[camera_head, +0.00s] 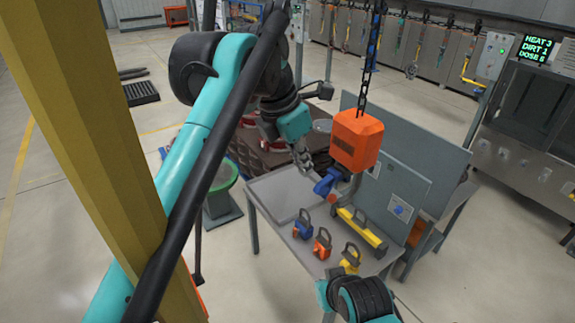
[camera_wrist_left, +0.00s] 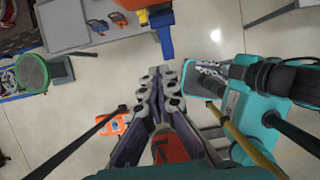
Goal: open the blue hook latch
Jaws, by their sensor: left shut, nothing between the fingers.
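The blue hook (camera_head: 326,184) hangs under the orange hoist block (camera_head: 357,140) on a chain, above the table. In the left wrist view a blue part (camera_wrist_left: 165,38) shows just beyond my fingertips; I take it for the hook. The latch is too small to tell apart. My left gripper (camera_head: 305,168) is shut and empty, just left of the hook and a little above it, apart from it. Its closed fingers also show in the left wrist view (camera_wrist_left: 160,75). My right arm shows at the bottom of the head view; its gripper (camera_wrist_left: 210,68) shows small in the left wrist view, its opening unclear.
The grey table (camera_head: 280,196) holds a blue padlock-shaped piece (camera_head: 303,225), an orange one (camera_head: 322,243), a yellow one (camera_head: 350,259) and a yellow bar (camera_head: 361,230). A grey panel (camera_head: 405,185) stands behind. A yellow post (camera_head: 85,130) fills the left side. A green-topped stand (camera_head: 222,180) is left.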

